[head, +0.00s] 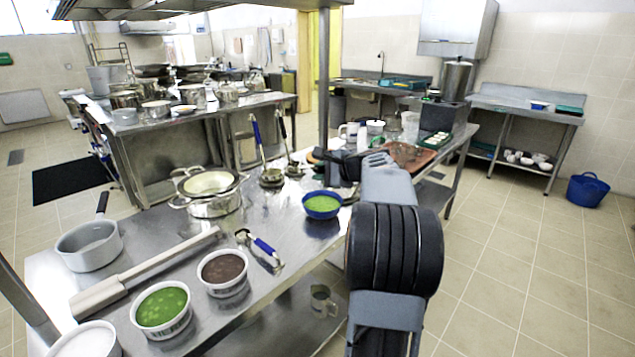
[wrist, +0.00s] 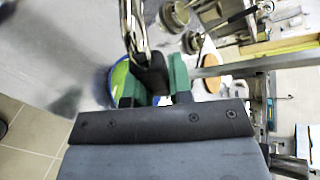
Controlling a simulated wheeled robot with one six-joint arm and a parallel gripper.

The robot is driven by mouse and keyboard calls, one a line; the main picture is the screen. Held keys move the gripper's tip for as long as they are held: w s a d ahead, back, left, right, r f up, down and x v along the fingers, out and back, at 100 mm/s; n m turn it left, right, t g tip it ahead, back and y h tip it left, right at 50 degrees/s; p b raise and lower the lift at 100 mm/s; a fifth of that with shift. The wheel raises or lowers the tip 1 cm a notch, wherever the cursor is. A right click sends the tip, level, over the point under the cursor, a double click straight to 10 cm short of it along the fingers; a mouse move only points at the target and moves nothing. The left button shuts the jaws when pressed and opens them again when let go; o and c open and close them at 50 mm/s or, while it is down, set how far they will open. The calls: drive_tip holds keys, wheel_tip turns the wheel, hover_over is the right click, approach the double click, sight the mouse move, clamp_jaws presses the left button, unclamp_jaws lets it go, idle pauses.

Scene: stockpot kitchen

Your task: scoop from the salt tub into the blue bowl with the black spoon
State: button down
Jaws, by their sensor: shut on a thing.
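The blue bowl (head: 322,205) stands on the steel table with green contents in it. Its rim and green filling show partly behind my gripper in the wrist view (wrist: 121,78). A white tub with white contents (head: 88,340), which looks like the salt tub, is cut off at the lower left corner of the head view. My gripper (wrist: 153,88) is shut on the dark handle of the black spoon (wrist: 136,30), whose shiny metal stem runs out of the top of the wrist view. The spoon's bowl is out of sight.
Tubs with green (head: 163,308) and brown contents (head: 223,270) stand near the salt tub. A blue-handled utensil (head: 262,246) lies beside them.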

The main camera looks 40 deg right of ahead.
drive_tip(key=s+t+b, duration=0.1)
drive_tip(key=b, duration=0.3)
drive_tip(key=s+d+f+m+t+y+b, duration=0.1)
drive_tip(key=t+b, duration=0.1)
drive_tip(key=b, duration=0.1)
drive_tip(key=s+d+t+y+b, duration=0.1)
drive_tip(key=t+b, duration=0.1)
drive_tip(key=b, duration=0.2)
drive_tip(key=shift+f+m+b, duration=0.15)
drive_tip(key=shift+m+b, duration=0.15)
drive_tip(key=shift+m, duration=0.1)
drive_tip(key=shift+s+d+t+b, duration=0.1)
drive_tip(key=shift+s+t+b, duration=0.05)
drive_tip(key=shift+t+b, duration=0.2)
idle(1.4)
drive_tip(key=shift+s+d+f+m+t, duration=0.3)
drive_tip(key=shift+f+m+t, duration=0.2)
drive_tip(key=shift+t, duration=0.45)
drive_tip(key=shift+s+d+f+m+t, duration=0.15)
drive_tip(key=shift+s+f+m+t, duration=0.3)
drive_tip(key=shift+t, duration=0.5)
drive_tip(key=shift+s+d+f+m+t, duration=0.25)
drive_tip(key=shift+s+f+m+t, duration=0.25)
drive_tip(key=shift+t, duration=0.45)
drive_tip(key=shift+w+r, duration=0.1)
drive_tip(key=shift+w, duration=0.05)
drive_tip(key=shift+r, duration=0.1)
